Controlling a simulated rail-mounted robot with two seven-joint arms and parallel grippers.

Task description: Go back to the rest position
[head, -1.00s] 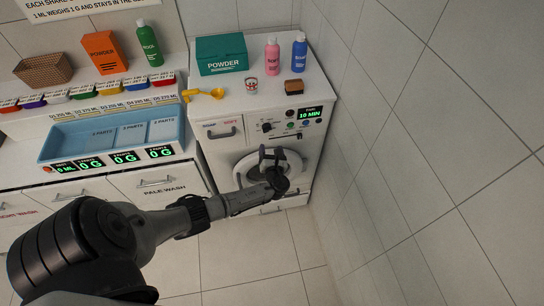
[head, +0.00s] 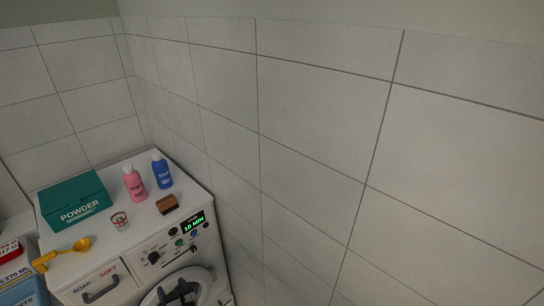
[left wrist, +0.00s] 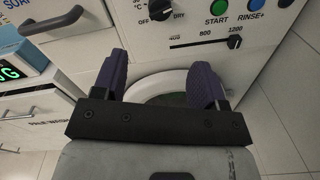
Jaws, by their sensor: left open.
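My left gripper (head: 180,292) shows at the bottom edge of the head view, in front of the washing machine's round door (head: 207,279). In the left wrist view its two dark fingers (left wrist: 160,80) are spread apart with nothing between them. The round door (left wrist: 160,88) lies beyond the fingers, partly hidden by them and the gripper body. I cannot tell whether the gripper touches the machine. My right gripper is in neither view.
On the white washing machine (head: 120,258) stand a green powder box (head: 75,202), pink bottle (head: 135,184), blue bottle (head: 162,171), small cup (head: 120,221), brown block (head: 167,204) and yellow scoop (head: 82,245). A tiled wall (head: 320,150) closes off the right.

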